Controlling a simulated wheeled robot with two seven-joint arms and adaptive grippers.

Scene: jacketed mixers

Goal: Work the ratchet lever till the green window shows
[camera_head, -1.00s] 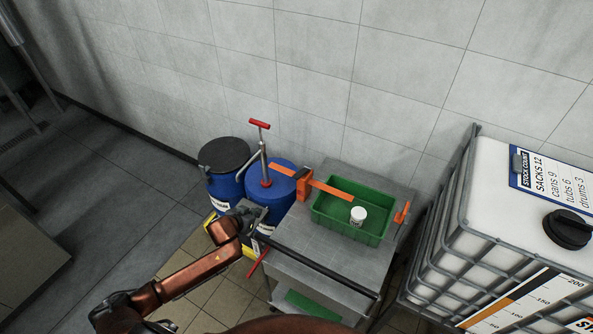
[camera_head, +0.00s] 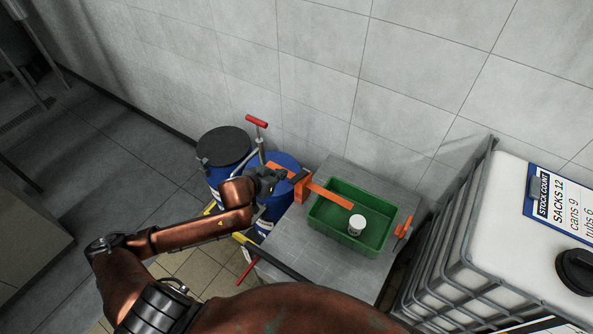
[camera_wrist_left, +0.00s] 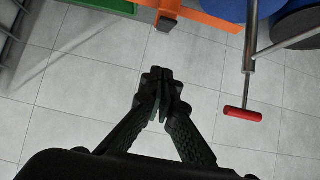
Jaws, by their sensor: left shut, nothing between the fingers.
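An orange ratchet device shows in the head view. Its block (camera_head: 302,188) sits at the left edge of a steel cart, and its flat orange bar (camera_head: 332,197) reaches right over a green tray. The orange part (camera_wrist_left: 206,19) also crosses the top of the left wrist view, with a small dark block under it. My left gripper (camera_head: 268,178) is over the blue drum, just left of the orange block. In the left wrist view its fingers (camera_wrist_left: 160,82) are together and empty, apart from the orange part. No green window can be made out. My right gripper is not in view.
The green tray (camera_head: 326,226) holds a white tub (camera_head: 356,225). A blue drum (camera_head: 285,160) carries a pump with a red handle (camera_head: 257,121). A dark-lidded drum (camera_head: 223,147) stands left of it. A caged white tank (camera_head: 500,215) is at right, a tiled wall behind.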

